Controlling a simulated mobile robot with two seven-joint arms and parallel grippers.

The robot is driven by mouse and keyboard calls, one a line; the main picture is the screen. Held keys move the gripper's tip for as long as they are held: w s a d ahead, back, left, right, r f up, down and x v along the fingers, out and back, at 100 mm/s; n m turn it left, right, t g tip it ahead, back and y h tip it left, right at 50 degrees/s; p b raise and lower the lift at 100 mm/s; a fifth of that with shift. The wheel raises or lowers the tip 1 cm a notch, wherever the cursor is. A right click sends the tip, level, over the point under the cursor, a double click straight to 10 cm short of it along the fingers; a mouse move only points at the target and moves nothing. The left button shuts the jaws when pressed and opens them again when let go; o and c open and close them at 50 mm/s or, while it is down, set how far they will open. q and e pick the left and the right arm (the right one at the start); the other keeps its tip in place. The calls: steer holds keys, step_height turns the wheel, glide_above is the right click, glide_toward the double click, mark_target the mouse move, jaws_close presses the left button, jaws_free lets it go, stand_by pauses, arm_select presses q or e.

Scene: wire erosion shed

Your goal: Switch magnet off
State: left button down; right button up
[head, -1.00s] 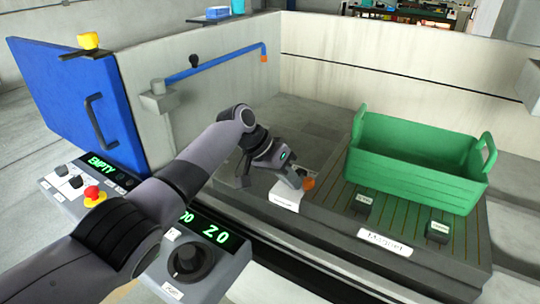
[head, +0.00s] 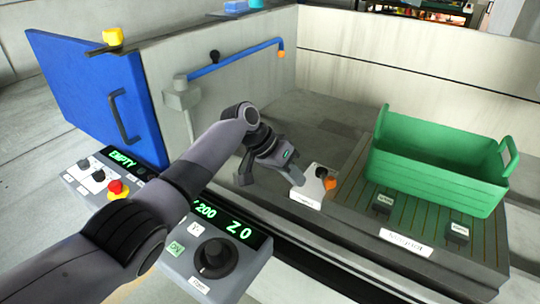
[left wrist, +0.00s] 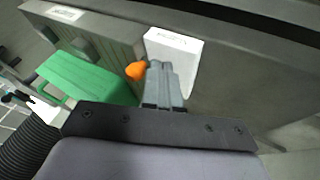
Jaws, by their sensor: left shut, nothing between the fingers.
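The magnet switch is a small white box (head: 308,193) with an orange-tipped lever (head: 330,183) and a dark pivot, at the left end of the grooved magnet plate (head: 345,218). A label reading "Magnet" (head: 408,242) is on the plate's front. My left gripper (head: 298,178) is shut and empty, its fingertips close to the left side of the box. In the left wrist view, the shut fingers (left wrist: 162,72) overlap the white box (left wrist: 180,50), and the orange tip (left wrist: 136,70) shows just left of them. I cannot tell whether they touch. My right gripper is not in view.
A green bin (head: 435,165) stands on the plate behind two small dark labelled blocks (head: 383,202). My left arm passes over the control panel (head: 250,270) with its green displays. A blue door (head: 100,95) and pale tank walls enclose the left and back.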

arm_select(q)
steer(key=s+a+r, duration=0.3)
steer(key=a+r, duration=0.1)
steer(key=r, duration=0.3)
steer(key=shift+s+r, duration=0.15)
steer(key=shift+s, duration=0.2)
stand_by(0.4)
